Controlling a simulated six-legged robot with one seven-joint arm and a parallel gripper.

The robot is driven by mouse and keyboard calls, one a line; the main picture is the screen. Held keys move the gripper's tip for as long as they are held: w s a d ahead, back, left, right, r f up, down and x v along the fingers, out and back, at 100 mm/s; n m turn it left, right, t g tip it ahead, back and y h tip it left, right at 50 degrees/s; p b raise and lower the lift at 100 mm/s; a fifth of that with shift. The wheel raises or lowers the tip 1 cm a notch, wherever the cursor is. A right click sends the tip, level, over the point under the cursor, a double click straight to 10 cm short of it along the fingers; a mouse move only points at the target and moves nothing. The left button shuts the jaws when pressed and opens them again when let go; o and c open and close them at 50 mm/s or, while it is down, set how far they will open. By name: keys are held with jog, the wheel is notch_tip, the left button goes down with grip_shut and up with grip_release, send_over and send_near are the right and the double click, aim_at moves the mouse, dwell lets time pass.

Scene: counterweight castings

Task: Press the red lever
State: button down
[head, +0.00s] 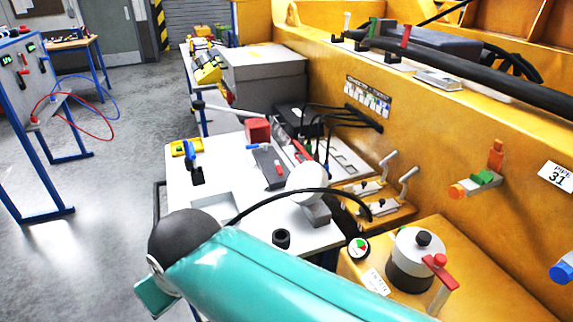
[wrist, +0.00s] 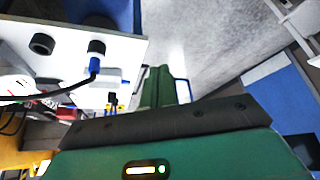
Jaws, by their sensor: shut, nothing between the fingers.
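Another red handle (head: 302,151) shows on the bench and a red one (head: 406,36) on the yellow rail; I cannot tell which one is meant. My gripper (wrist: 163,72) shows in the wrist view, its green fingers together and empty. It is beside the white bench edge, over the floor, apart from any red lever. In the head view my teal arm crosses the bottom.
The white bench (head: 222,235) holds a blue-handled lever (head: 190,152), a red block (head: 258,130) and a black ring (head: 282,239). Cables hang near the yellow machine wall (head: 440,130). Levers with grey handles (head: 388,160) stand right of the bench. Grey floor (head: 110,230) is open at left.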

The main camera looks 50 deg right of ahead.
jog(key=w+d+r+m+g, duration=0.1)
jog(key=w+d+r+m, duration=0.65)
jog(key=w+d, duration=0.35)
jog(key=w+d+r+m+g+h, duration=0.1)
jog(key=w+d+m, duration=0.2)
jog(key=w+d, duration=0.35)
jog(key=w+d+r+m+g+h, duration=0.1)
jog(key=w+d+m, duration=0.2)
jog(key=d, duration=0.6)
jog(key=w+d+f+m+g, duration=0.1)
jog(key=w+d+f+m, duration=0.15)
jog(key=d, duration=0.65)
jog(key=w+d+f+m+g, duration=0.1)
jog(key=d+f+m, duration=0.25)
jog(key=d, duration=0.45)
jog(key=s+d+f+m+g, duration=0.2)
jog(key=d+f+m, duration=0.4)
jog(key=d+f, duration=0.4)
jog(key=shift+d+f+m+g+h, duration=0.2)
jog(key=shift+d+m+g+h, duration=0.25)
jog(key=shift+d, duration=1.4)
